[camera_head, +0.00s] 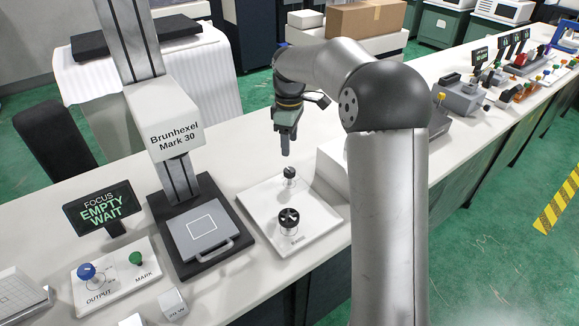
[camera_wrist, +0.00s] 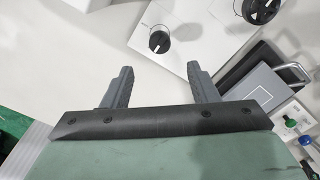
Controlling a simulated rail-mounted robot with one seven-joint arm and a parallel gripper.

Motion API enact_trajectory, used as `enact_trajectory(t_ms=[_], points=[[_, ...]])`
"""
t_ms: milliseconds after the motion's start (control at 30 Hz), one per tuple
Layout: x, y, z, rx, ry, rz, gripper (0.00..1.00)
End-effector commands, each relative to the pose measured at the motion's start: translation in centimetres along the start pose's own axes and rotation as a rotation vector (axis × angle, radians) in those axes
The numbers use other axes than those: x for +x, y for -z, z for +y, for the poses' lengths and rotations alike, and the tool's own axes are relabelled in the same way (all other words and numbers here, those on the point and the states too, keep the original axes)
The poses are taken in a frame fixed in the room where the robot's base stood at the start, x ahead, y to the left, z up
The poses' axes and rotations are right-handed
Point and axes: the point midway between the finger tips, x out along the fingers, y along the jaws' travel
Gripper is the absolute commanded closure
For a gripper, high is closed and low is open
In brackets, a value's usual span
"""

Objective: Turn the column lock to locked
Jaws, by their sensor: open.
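Two black knobs stand on a white tilted panel (camera_head: 256,199) beside the marking machine. The smaller knob (camera_head: 289,174) is at the back, and the larger spoked knob (camera_head: 288,219) is nearer the front. Which of them is the column lock I cannot read from labels; the smaller one bears a white pointer mark in the wrist view (camera_wrist: 159,40). The larger knob is at the top right there (camera_wrist: 261,10). My gripper (camera_head: 285,146) points down above and slightly behind the smaller knob. Its fingers (camera_wrist: 159,82) are apart and empty, with no visible contact with either knob.
The Brunhexel Mark 30 column (camera_head: 165,120) rises left of the panel over a dark base with a grey plate (camera_head: 203,229). A display (camera_head: 100,209) reads "EMPTY WAIT". A button panel (camera_head: 115,274) sits front left. A white block (camera_head: 333,164) stands right of the panel.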

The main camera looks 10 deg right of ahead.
Motion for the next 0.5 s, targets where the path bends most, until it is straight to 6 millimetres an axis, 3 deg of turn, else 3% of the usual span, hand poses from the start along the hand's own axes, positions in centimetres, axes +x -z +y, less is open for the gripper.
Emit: enact_trajectory(t_ms=[300, 500], points=[[6.7, -0.1, -0.1, 0.0, 0.003, -0.002, 0.46], [9.1, 0.0, 0.0, 0.001, 0.001, -0.001, 0.46]])
